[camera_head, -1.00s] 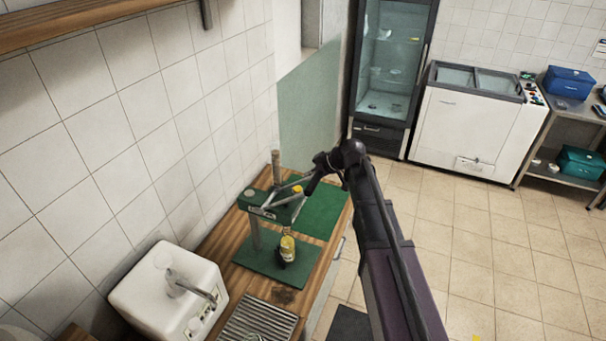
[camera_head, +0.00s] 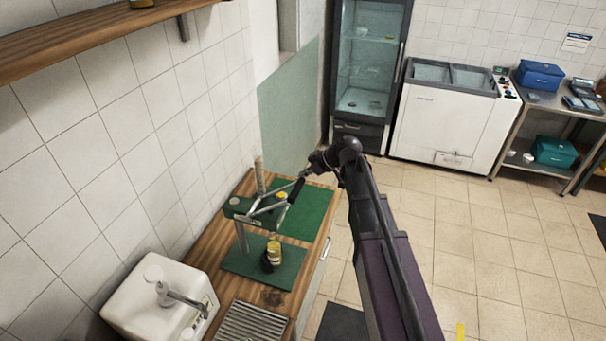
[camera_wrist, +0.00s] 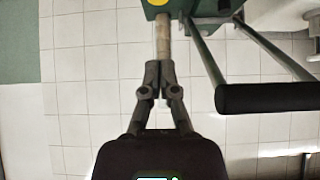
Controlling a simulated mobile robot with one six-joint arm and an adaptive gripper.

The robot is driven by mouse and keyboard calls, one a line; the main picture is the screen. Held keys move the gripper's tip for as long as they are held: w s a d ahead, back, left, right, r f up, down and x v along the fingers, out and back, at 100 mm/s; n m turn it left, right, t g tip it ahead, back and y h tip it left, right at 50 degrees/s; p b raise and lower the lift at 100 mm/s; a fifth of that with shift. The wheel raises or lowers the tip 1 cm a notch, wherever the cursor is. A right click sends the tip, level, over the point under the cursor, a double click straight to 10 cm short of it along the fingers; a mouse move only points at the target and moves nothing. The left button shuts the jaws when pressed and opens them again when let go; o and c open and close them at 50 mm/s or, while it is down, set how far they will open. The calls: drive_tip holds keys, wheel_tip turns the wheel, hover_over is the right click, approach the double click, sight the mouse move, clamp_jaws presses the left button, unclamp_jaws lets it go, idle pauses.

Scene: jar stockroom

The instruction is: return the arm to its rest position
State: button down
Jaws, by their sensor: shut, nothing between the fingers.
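My gripper (camera_wrist: 158,70) is shut and empty in the wrist view, its fingertips together. A wooden post (camera_wrist: 162,40) of the press appears beyond the fingertips; I cannot tell the gap. In the camera_head view my arm reaches from the lower right, bent at the elbow, and its end is near the press lever. The green lever press (camera_head: 240,206) stands on the wooden counter. Its black lever handle (camera_head: 296,190) shows beside my wrist, and in the wrist view the handle (camera_wrist: 265,97) is right of the fingers, apart from them.
A jar with yellow contents (camera_head: 274,250) stands on the press's green base (camera_head: 245,265). Tiled wall runs along the left. A glass-door fridge (camera_head: 365,70) and white chest freezer (camera_head: 445,120) stand behind.

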idle(0.6)
drive_tip(key=s+d+f+m+g+h+b, duration=0.1)
drive_tip(key=s+d+f+m+h+b, duration=0.3)
drive_tip(key=s, duration=0.7)
drive_tip(key=s+d+f+m+g+h+b, duration=0.2)
drive_tip(key=s+d+f+m+h+b, duration=0.2)
drive_tip(key=s+d+f+m+b, duration=0.4)
drive_tip(key=s+d+f+m, duration=0.2)
drive_tip(key=s+d+f, duration=0.1)
drive_tip(key=f, duration=0.3)
drive_tip(key=shift+s+d, duration=0.4)
drive_tip(key=shift+d, duration=0.1)
